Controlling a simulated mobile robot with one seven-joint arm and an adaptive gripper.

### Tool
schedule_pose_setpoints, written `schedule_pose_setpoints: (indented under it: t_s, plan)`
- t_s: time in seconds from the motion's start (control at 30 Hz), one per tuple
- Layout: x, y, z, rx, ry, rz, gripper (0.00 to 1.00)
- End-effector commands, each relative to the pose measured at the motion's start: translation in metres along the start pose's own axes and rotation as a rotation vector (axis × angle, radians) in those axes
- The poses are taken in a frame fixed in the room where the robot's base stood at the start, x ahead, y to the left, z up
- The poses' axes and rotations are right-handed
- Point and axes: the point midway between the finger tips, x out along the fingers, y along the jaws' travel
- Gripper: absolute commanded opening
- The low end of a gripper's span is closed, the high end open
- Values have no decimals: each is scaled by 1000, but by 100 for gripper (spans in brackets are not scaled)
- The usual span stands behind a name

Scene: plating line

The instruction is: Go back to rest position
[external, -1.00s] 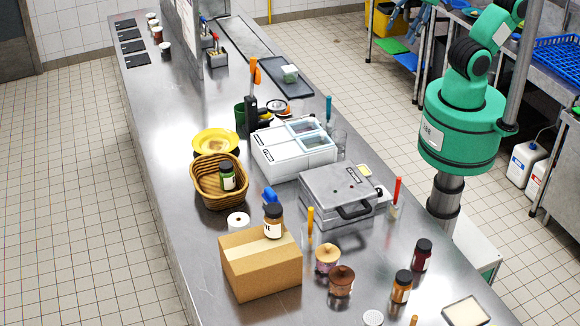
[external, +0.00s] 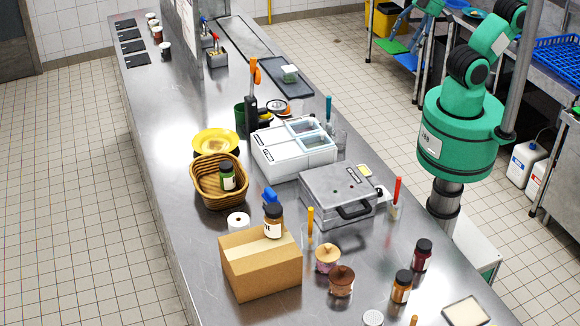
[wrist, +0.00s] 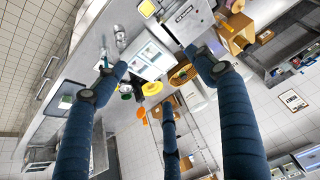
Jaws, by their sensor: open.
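My gripper (wrist: 158,78) shows in the wrist view with three dark blue padded fingers spread wide apart. It is open, with nothing held between the fingers. The steel counter (wrist: 85,60) and the things on it lie beyond the fingers, apart from them.
The counter holds a cardboard box (external: 262,267) with a jar on top, a wicker basket (external: 209,201), a white container unit (external: 275,160), a grey press (external: 325,190) and several jars. A shelf rack with a blue crate (external: 560,55) stands behind my arm.

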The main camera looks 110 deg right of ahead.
Motion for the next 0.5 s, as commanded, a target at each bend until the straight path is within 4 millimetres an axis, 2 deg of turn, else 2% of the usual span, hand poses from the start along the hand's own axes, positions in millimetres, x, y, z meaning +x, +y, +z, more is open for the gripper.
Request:
schedule_pose_setpoints:
  t_s: [0.03, 0.2, 0.5]
  plan:
    - [15, 0, 8, 0, 0, 0, 70]
    - [43, 0, 23, 0, 0, 0, 70]
    - [80, 0, 43, 0, 0, 0, 70]
